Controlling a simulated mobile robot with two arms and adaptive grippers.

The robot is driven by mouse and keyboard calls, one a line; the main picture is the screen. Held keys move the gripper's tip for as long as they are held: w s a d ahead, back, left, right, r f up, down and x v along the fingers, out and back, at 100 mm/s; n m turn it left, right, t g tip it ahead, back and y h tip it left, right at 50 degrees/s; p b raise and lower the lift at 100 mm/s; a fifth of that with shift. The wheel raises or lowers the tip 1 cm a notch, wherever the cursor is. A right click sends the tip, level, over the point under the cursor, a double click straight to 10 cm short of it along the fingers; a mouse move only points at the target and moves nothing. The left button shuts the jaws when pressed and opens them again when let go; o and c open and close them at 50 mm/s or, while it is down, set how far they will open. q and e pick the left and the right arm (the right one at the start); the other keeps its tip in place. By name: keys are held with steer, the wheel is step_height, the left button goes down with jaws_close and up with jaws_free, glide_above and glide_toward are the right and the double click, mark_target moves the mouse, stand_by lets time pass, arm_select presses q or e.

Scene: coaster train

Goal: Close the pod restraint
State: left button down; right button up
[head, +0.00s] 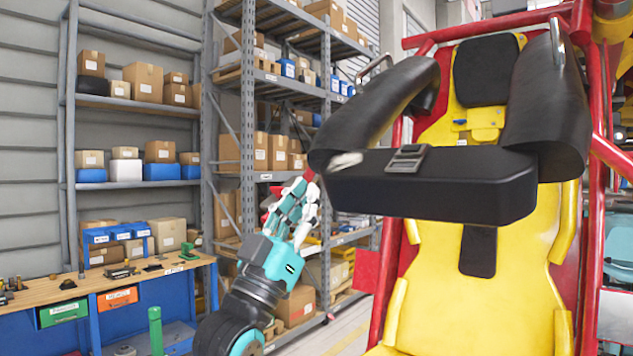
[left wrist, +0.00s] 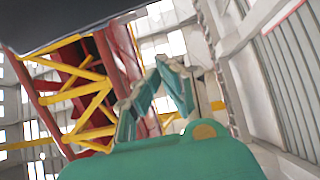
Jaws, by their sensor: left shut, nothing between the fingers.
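The pod restraint (head: 430,185) is a black padded over-shoulder harness with a thick cross bar and a buckle on top. It is raised in front of the yellow seat (head: 430,290), with clear space between bar and seat. My left gripper (head: 300,190), teal and white, points up at the left, just below and left of the restraint's left end. Its fingers are shut and empty; whether they touch the restraint cannot be told. In the left wrist view the fingers (left wrist: 160,75) show below a dark surface at top left, probably the restraint's underside. My right gripper is out of view.
A red frame (head: 593,230) surrounds the seat. Metal handles (head: 557,40) stick up from the shoulder pads. Shelving with boxes (head: 270,100) stands behind, and a wooden workbench (head: 100,285) with bins is at lower left. Some floor (head: 345,335) shows between shelving and seat.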

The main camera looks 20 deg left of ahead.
mark_target(338, 176)
arm_select(q)
steer(key=p+x, duration=0.5)
steer(key=x, duration=0.5)
steer(key=f, duration=0.1)
steer(key=w+f+p, duration=0.1)
steer(key=f, duration=0.2)
steer(key=shift+w+d, duration=0.3)
steer(key=shift+w, duration=0.05)
steer(key=shift+f, duration=0.1)
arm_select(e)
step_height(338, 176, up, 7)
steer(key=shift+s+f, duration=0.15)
arm_select(q)
steer(key=shift+d, duration=0.1)
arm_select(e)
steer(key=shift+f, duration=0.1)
